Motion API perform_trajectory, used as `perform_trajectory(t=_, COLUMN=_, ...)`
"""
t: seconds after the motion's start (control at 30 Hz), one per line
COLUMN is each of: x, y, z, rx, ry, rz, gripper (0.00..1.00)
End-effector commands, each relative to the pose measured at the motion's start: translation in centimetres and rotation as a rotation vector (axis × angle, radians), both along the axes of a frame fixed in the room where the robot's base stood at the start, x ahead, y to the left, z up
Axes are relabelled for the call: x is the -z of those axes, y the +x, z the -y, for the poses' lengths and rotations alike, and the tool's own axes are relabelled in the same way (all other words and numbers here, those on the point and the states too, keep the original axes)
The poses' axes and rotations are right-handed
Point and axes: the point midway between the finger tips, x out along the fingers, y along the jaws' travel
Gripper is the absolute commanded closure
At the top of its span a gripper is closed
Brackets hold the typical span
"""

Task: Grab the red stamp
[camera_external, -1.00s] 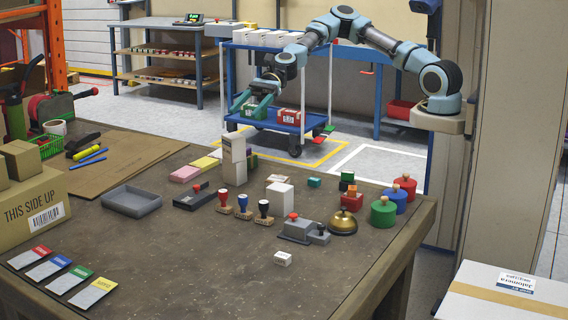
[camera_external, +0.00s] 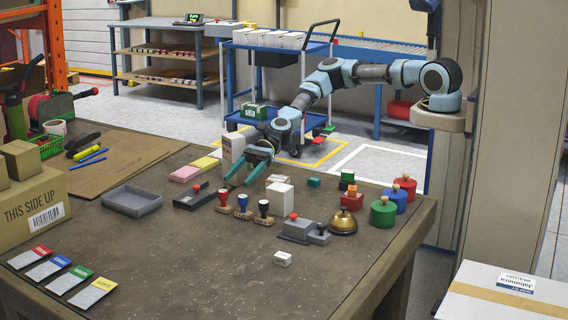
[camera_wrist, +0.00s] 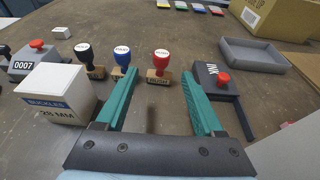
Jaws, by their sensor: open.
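The red stamp (camera_external: 223,198) stands upright on the table, at the left end of a row with a blue stamp (camera_external: 243,203) and a black stamp (camera_external: 264,208). In the wrist view the red stamp (camera_wrist: 160,65) shows a red head on a wooden block and lies ahead of the fingertips, between their lines, nearer the left finger. My gripper (camera_external: 241,172) is open and empty, low over the table on the far side of the stamps. Its teal fingers (camera_wrist: 161,84) are spread wide. The blue stamp (camera_wrist: 122,62) is just beyond the left finger.
An ink pad (camera_wrist: 222,80) with a red knob is close by the right finger. A white box (camera_wrist: 56,93) stands to the left. A grey tray (camera_external: 132,201) and a numbering device (camera_external: 298,229) are farther off. The table front is mostly clear.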

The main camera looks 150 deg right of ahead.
Motion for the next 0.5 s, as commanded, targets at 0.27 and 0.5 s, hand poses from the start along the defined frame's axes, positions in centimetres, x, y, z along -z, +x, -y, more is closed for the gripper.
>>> perform_trajectory(t=0.27, x=0.8, y=3.1, z=0.0, rx=0.000, ry=-0.001, rz=-0.001, gripper=0.30)
perform_trajectory(t=0.5, x=1.0, y=5.9, z=0.0, rx=-0.002, ry=0.002, rz=-0.001, gripper=0.30)
